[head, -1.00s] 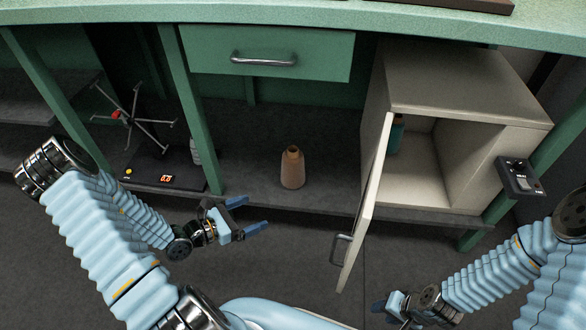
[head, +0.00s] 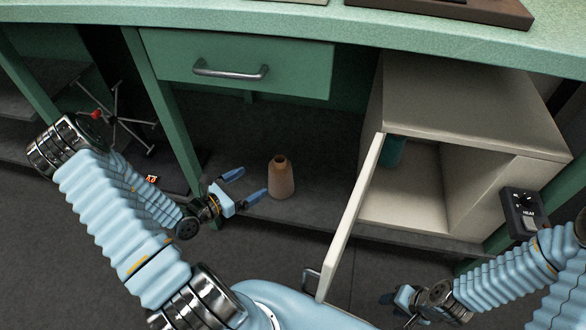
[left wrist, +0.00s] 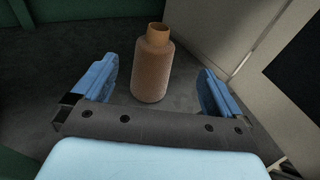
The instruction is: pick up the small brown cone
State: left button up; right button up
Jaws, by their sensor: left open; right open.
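The small brown cone (head: 281,178) stands upright on the dark lower shelf under the green bench. It has a lighter tan neck with an open top. My left gripper (head: 244,186) is open just to the left of the cone, its blue fingers pointing toward it. In the left wrist view the cone (left wrist: 152,68) stands ahead, between the lines of the two open fingers (left wrist: 158,88), and is not gripped. My right gripper (head: 388,306) is low at the right, far from the cone, and small in view.
A beige cabinet (head: 480,105) with its door (head: 352,215) swung open stands right of the cone. A green drawer (head: 240,65) hangs above the shelf. A green post (head: 165,110) is left of my left gripper. A spoked stand (head: 115,118) is further left.

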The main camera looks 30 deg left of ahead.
aim_at(284, 160)
pick_arm(q)
jog(key=x, duration=0.9)
jog(key=shift+w, duration=0.2)
jog(key=b+x, duration=0.1)
jog(key=x, duration=0.4)
jog(key=shift+w+a+r, duration=0.1)
jog(key=shift+w, duration=0.25)
jog(key=c, duration=1.6)
jog(key=shift+o, duration=0.2)
